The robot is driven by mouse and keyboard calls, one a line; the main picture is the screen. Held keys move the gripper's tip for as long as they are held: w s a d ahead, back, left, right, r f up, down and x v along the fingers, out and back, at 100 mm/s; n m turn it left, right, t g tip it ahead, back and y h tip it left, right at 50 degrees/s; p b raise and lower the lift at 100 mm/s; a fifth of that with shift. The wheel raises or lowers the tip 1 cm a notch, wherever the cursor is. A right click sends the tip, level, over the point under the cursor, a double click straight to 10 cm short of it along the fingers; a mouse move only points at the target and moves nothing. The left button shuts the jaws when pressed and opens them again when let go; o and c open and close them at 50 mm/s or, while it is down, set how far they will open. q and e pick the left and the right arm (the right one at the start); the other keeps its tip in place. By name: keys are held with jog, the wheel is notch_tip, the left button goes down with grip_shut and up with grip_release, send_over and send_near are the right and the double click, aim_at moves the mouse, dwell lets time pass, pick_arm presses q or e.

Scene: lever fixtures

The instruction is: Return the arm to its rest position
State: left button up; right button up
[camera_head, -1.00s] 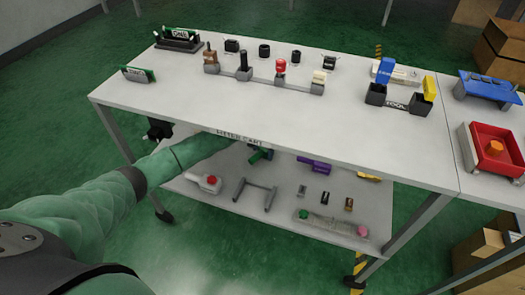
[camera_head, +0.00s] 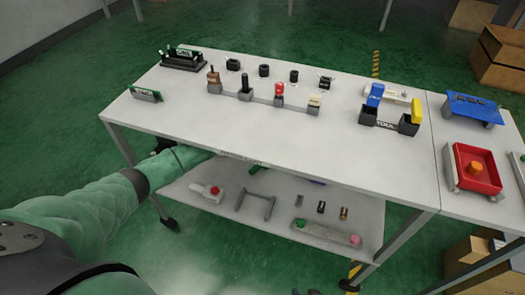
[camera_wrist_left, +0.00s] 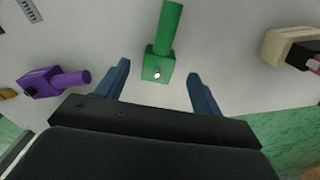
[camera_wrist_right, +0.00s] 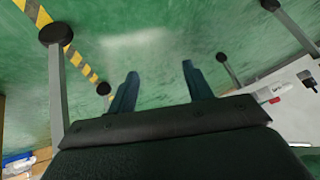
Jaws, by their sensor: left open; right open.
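My left arm (camera_head: 95,200) comes in from the left and passes under the front edge of the table top, which hides its gripper in the head view. In the left wrist view my left gripper (camera_wrist_left: 157,70) is open and empty. A green lever fixture (camera_wrist_left: 158,66) lies just beyond and between its fingertips; I cannot tell whether they touch. A purple lever fixture (camera_wrist_left: 55,82) is to its left. In the right wrist view my right gripper (camera_wrist_right: 160,69) is open and empty above the green floor. Only small dark tips, perhaps its fingers, show at the head view's bottom edge.
The white table top (camera_head: 220,125) overhangs a lower shelf (camera_head: 190,205) with a red-buttoned fixture (camera_head: 206,191) and a grey frame (camera_head: 255,205). A row of levers (camera_head: 262,98) stands on top. A red tray (camera_head: 473,167) is at right. Table legs (camera_wrist_right: 57,90) stand near my right gripper.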

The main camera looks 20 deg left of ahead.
pick_arm(q)
jog(key=shift+r, duration=0.15)
pick_arm(e)
jog(key=shift+r, duration=0.55)
